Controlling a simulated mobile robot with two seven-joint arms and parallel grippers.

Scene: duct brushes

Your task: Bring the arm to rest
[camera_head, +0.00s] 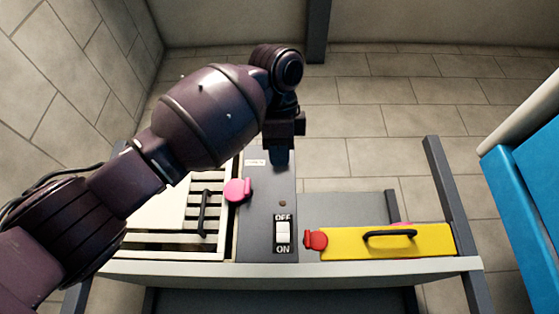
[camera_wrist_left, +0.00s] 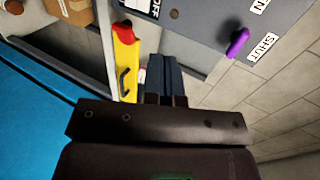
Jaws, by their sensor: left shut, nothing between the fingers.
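My left arm comes in from the left in the head view and bends down at the wrist. My left gripper (camera_head: 280,157) points down above the far part of a grey control panel (camera_head: 258,222). In the left wrist view its two dark fingers (camera_wrist_left: 166,78) are together with nothing between them. They appear clear of the panel, though the exact gap cannot be told. My right gripper is in neither view.
A slatted white grille (camera_head: 212,222), pink knob (camera_head: 237,190), OFF/ON switch (camera_head: 283,233) and yellow box (camera_head: 385,242) with red knob (camera_head: 315,240) occupy the bench. A purple lever (camera_wrist_left: 237,43) shows near SHUT. A blue object (camera_head: 525,195) stands right. Grey posts flank the bench.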

